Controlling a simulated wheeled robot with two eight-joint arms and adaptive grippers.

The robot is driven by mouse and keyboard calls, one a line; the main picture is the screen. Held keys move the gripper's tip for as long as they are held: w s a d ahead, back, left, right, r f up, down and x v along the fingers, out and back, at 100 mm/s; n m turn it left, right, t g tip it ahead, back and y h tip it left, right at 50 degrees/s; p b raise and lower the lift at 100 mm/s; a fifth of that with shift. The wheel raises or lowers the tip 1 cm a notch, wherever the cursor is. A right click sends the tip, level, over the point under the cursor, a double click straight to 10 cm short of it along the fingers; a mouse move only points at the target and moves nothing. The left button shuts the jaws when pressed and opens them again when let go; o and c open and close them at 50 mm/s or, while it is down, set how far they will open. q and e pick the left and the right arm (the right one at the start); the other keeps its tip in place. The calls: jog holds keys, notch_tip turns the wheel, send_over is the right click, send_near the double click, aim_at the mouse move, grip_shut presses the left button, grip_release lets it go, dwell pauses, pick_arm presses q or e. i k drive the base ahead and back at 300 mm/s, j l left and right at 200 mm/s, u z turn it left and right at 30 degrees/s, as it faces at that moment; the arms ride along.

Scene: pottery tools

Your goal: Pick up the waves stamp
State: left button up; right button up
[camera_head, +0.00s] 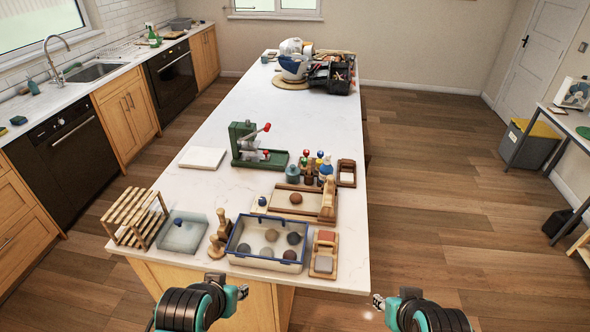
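Several wooden stamp-like tools with rounded handles (222,232) stand at the front left of the white island, between a pale blue tray and a blue-rimmed basin. I cannot tell which piece is the waves stamp; no wave pattern can be made out. My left gripper (242,292) is low in front of the island's near edge, apart from everything on it. My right gripper (379,302) is low at the right, past the near right corner. Neither visibly holds anything. Their fingers are too small to tell open from shut.
The blue-rimmed basin (265,262) holds several round lumps. Left are a wooden rack (135,216) and the pale tray (180,238). Right is a wooden holder with blocks (324,252). Behind stand a wooden tray (284,211), bottles (325,168) and a green press (241,146). The island's middle is clear.

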aim_at(304, 160)
jog(key=l+u, duration=0.35)
jog(key=l, duration=0.4)
jog(key=l+u, duration=0.4)
jog(key=l, duration=0.4)
jog(key=i+l+u, duration=0.35)
jog(key=l, duration=0.25)
jog(key=l+u, duration=0.2)
jog(key=i+l+u, duration=0.15)
jog(key=l, duration=0.3)
jog(key=i+l+u, duration=0.35)
jog(key=l, duration=0.35)
jog(key=i+l+u, duration=0.15)
jog(key=l+u, duration=0.2)
jog(key=l, duration=0.4)
jog(key=i+l+u, duration=0.1)
jog(key=l+u, duration=0.25)
jog(key=l, duration=0.4)
jog(key=l+u, duration=0.35)
jog(key=l, duration=0.5)
jog(key=i, duration=0.5)
